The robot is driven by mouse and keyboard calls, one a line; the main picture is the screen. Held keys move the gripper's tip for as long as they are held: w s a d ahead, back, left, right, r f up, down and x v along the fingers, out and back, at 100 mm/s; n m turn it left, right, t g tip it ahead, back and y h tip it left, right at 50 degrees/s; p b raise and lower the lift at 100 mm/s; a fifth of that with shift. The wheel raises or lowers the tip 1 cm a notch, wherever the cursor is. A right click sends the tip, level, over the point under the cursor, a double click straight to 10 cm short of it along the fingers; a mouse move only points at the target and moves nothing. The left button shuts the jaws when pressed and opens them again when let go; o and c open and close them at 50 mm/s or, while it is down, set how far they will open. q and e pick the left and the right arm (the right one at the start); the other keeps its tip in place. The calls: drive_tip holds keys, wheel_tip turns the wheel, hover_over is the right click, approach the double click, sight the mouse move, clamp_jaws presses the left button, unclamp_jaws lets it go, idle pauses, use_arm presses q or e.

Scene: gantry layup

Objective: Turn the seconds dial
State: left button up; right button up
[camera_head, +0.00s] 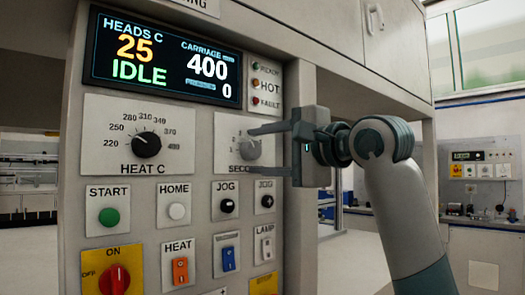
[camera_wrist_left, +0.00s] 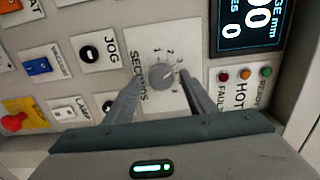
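The seconds dial (camera_head: 250,149) is a grey round knob on a white plate on the panel, right of the larger black HEAT C dial (camera_head: 147,144). It also shows in the left wrist view (camera_wrist_left: 161,75), with its number scale around it. My left gripper (camera_head: 248,152) is in front of the plate, open, with one finger above and one below the dial in the head view. In the wrist view its fingertips (camera_wrist_left: 160,82) lie on either side of the knob, with a gap showing. The head view hides part of the SECONDS label behind the gripper. My right gripper is not in view.
The display (camera_head: 163,57) above reads IDLE. Indicator lamps (camera_head: 255,83) sit above the gripper. JOG (camera_head: 226,205), HOME (camera_head: 176,211) and START (camera_head: 109,217) buttons are close below. A red knob (camera_head: 115,279) is at lower left. Open room lies right of the panel.

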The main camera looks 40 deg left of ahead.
use_arm(q)
drive_tip(key=shift+d, duration=0.15)
drive_tip(key=shift+d, duration=0.25)
drive_tip(key=s+d, duration=0.1)
drive_tip(key=d, duration=1.5)
drive_tip(key=shift+s+d+b, duration=0.25)
drive_tip(key=shift+d+b, duration=0.05)
drive_tip(key=shift+b, duration=0.1)
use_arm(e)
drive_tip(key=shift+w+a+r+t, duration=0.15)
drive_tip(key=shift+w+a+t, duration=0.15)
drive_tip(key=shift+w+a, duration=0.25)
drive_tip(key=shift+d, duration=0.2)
